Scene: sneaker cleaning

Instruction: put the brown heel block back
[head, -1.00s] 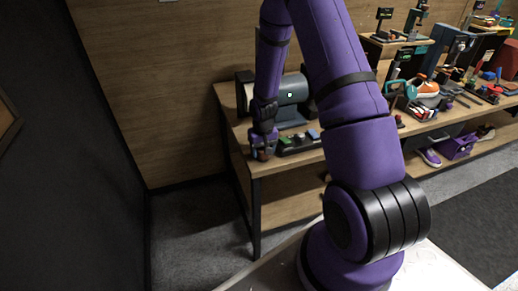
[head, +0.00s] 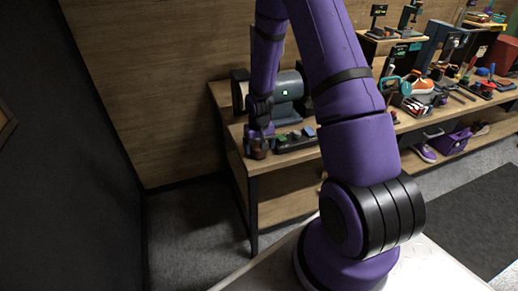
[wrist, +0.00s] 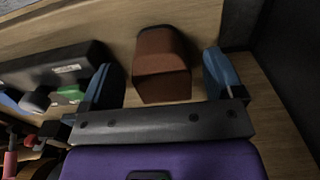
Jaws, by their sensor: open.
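The brown heel block (wrist: 162,65) sits on the wooden bench top, close to its left end in the head view (head: 258,151). My gripper (wrist: 165,82) is open, with one blue-tipped finger on each side of the block. Gaps show between the block and both fingers in the wrist view. In the head view my gripper (head: 258,138) is just over the block and partly covers it. A dark tray (head: 296,146) with small coloured pieces lies right beside it; its labelled edge (wrist: 50,66) shows at the left of the wrist view.
A grey cylindrical machine (head: 285,88) stands behind the block on the bench. A sneaker (head: 422,86) and several tools crowd the bench farther right. The wooden bench top (head: 237,134) ends close to the block's left. A purple box (head: 452,143) is on the lower shelf.

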